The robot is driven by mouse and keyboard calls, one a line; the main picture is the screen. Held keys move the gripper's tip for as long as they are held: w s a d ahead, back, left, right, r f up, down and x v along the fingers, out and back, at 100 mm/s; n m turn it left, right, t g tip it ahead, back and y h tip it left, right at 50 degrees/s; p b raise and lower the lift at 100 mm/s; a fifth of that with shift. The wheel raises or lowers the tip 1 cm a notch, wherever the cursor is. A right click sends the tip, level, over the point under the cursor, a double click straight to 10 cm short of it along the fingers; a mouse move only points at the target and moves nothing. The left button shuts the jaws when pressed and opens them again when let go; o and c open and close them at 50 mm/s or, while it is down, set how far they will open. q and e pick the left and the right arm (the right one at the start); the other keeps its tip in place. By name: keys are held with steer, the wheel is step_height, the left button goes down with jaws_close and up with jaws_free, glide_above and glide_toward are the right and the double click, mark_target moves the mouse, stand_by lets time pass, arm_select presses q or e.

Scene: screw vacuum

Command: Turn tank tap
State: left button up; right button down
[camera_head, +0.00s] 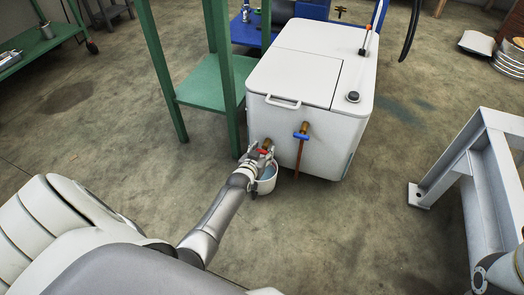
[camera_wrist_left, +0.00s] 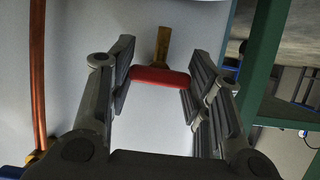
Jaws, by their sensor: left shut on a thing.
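A white tank (camera_head: 310,135) stands on the floor at the upper middle of the head view. A tap with a red handle (camera_head: 264,151) is on its front face, low down on the left. In the left wrist view the red handle (camera_wrist_left: 160,77) lies crosswise between my fingers, with its brass stem (camera_wrist_left: 162,46) beyond it. My left gripper (camera_head: 262,157) is shut on the red handle, one finger at each end. A white bucket (camera_head: 267,185) is below this tap, partly hidden by my left gripper. My right gripper is not in view.
A blue-handled tap (camera_head: 302,133) with a copper pipe (camera_head: 299,160) is right of the red one. The pipe also shows in the left wrist view (camera_wrist_left: 38,80). A green frame (camera_head: 228,80) stands left of the tank, a grey metal frame (camera_head: 455,155) at right.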

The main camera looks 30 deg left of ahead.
arm_select(q)
steer(key=shift+a, duration=0.1)
steer(key=o, duration=1)
steer(key=shift+s, duration=0.1)
steer(key=shift+s+d+r, duration=0.2)
steer(key=shift+s+d, duration=0.1)
steer(key=shift+s, duration=0.25)
steer(key=v, duration=1)
steer(key=shift+s+r, duration=0.15)
steer(key=shift+s, duration=0.15)
